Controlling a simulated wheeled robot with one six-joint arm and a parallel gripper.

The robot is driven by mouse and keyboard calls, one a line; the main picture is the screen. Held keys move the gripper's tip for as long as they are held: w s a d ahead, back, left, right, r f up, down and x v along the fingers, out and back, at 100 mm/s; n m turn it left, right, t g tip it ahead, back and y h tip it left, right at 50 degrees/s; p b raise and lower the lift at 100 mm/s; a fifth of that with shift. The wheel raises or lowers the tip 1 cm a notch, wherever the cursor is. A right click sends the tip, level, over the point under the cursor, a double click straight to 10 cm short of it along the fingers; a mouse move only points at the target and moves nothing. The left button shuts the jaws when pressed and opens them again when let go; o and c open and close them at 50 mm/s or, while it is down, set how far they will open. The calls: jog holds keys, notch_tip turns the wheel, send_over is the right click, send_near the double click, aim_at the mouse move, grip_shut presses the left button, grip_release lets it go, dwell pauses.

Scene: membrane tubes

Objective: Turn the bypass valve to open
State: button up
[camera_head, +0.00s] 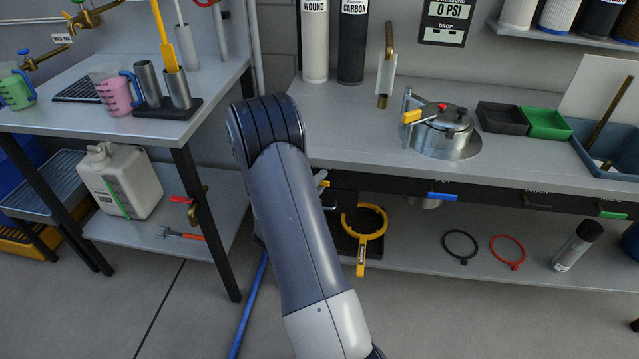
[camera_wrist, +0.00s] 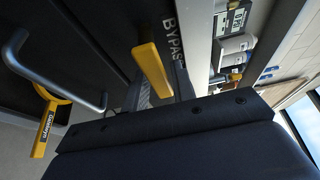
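The bypass valve's yellow lever (camera_wrist: 153,70) shows in the wrist view, in front of a dark panel marked with a partly covered "BYPAS" label (camera_wrist: 173,40). My gripper (camera_wrist: 160,92) has one grey finger on each side of the lever's near end. The gaps are small, and I cannot tell whether the fingers press on it. In the head view my arm covers my gripper and most of the valve. A small yellow piece (camera_head: 323,176) shows just right of the arm, below the bench edge.
A curved metal handle (camera_wrist: 50,72) is at the left in the wrist view. A steel pot with a yellow-handled lever (camera_head: 441,135) stands on top. Open floor lies in front.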

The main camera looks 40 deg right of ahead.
jog(key=shift+d, duration=0.1)
grip_shut()
